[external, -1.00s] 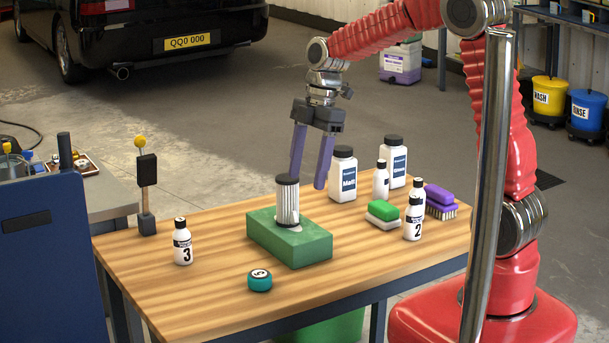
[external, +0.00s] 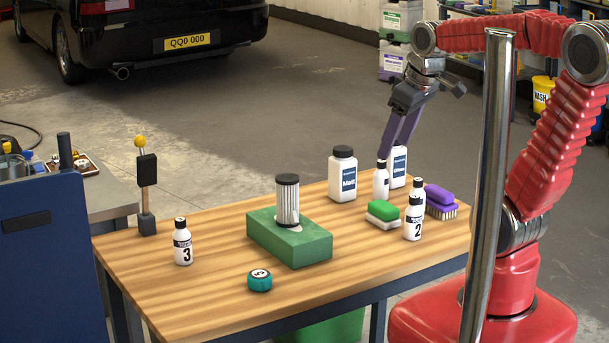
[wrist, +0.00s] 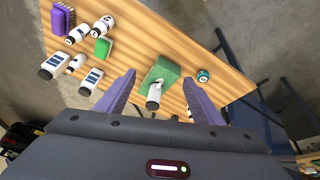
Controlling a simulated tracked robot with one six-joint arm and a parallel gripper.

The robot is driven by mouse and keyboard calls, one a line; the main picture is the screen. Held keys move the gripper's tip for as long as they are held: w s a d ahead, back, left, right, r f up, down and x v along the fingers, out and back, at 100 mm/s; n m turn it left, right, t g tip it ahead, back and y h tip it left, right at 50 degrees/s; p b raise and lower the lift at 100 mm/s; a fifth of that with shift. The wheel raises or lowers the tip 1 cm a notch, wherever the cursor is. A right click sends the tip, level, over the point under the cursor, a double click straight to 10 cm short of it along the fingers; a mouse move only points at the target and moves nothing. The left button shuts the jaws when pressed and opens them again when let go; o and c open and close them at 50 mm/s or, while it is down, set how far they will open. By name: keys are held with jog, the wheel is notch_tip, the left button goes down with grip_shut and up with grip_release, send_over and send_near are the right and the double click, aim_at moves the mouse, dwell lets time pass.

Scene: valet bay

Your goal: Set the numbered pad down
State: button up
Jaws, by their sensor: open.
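The numbered pad (external: 259,283) is a small teal disc with a white face marked 5. It lies flat on the wooden table near its front edge, and also shows in the wrist view (wrist: 203,76). My gripper (external: 393,153) is above the back right of the table, near the white bottles, well apart from the pad. Its purple fingers are spread and empty in the wrist view (wrist: 158,77).
A green block (external: 310,248) with a pleated filter (external: 287,200) on it stands mid-table. Bottle 3 (external: 183,248) is left. White bottles (external: 342,178), bottle 2 (external: 414,222), a green-topped sponge (external: 383,211) and a purple brush (external: 440,198) crowd the right. The front right tabletop is clear.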

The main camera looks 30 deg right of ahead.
jog(key=s+d+m, duration=0.2)
jog(key=s+m, duration=0.1)
jog(key=s+d+m+t, duration=0.1)
jog(key=shift+s+f+m+h, duration=0.15)
jog(key=shift+s+m+h, duration=0.15)
jog(key=shift+h, duration=0.1)
dwell(1.0)
